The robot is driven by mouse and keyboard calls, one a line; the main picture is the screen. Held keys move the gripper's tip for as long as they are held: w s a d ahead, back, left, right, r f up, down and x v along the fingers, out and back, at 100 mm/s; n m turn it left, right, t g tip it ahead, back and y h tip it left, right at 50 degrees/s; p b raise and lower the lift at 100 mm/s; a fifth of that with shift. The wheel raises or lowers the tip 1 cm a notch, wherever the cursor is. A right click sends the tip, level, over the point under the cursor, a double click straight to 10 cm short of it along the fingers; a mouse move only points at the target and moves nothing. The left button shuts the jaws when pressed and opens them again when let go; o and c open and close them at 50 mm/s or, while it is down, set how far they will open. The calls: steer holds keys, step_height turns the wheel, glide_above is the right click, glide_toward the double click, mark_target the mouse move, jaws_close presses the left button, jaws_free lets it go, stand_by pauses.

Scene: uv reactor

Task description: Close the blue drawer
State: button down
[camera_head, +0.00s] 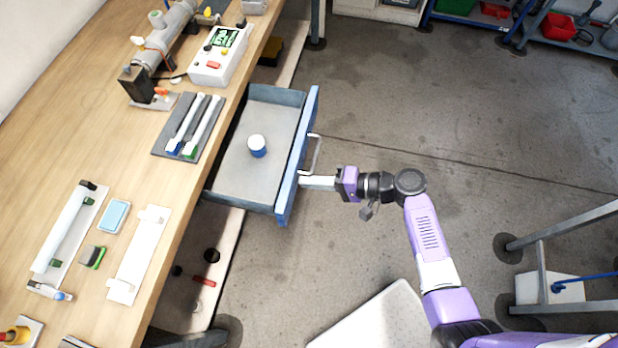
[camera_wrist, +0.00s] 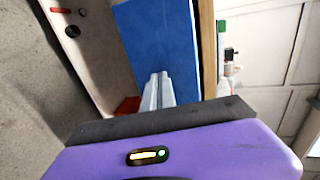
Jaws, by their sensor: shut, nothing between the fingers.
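The blue drawer (camera_head: 284,198) stands pulled out from under the wooden workbench, its blue front facing right. A grey handle (camera_head: 316,154) is on that front. A small blue and white jar (camera_head: 257,146) stands inside on the drawer floor. My gripper (camera_head: 302,182) is shut and empty, with its fingertips at the near part of the drawer front, by the near end of the handle. In the wrist view the fingers (camera_wrist: 158,88) point at the blue front (camera_wrist: 160,45); I cannot tell whether they touch it.
The workbench (camera_head: 120,185) carries a control box (camera_head: 219,55), a tray with white tubes (camera_head: 188,127) and several small items. Shelves with red bins (camera_head: 557,26) stand at the back right. A metal frame (camera_head: 545,270) stands at the right.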

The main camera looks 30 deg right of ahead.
mark_target(231, 173)
steer(key=shift+w+a, duration=0.2)
stand_by(0.3)
steer(key=w+a+b, duration=0.2)
steer(key=w+a, duration=0.5)
steer(key=w+a+b, duration=0.3)
steer(key=w+a, duration=0.4)
steer(key=shift+w+a+f, duration=0.1)
steer(key=shift+w+a, duration=0.1)
steer(key=shift+w, duration=0.05)
steer(key=shift+w+a+b, duration=0.4)
steer(key=shift+a, duration=0.05)
steer(key=shift+w+a, duration=0.1)
steer(key=shift+a+r, duration=0.1)
steer(key=shift+r, duration=0.15)
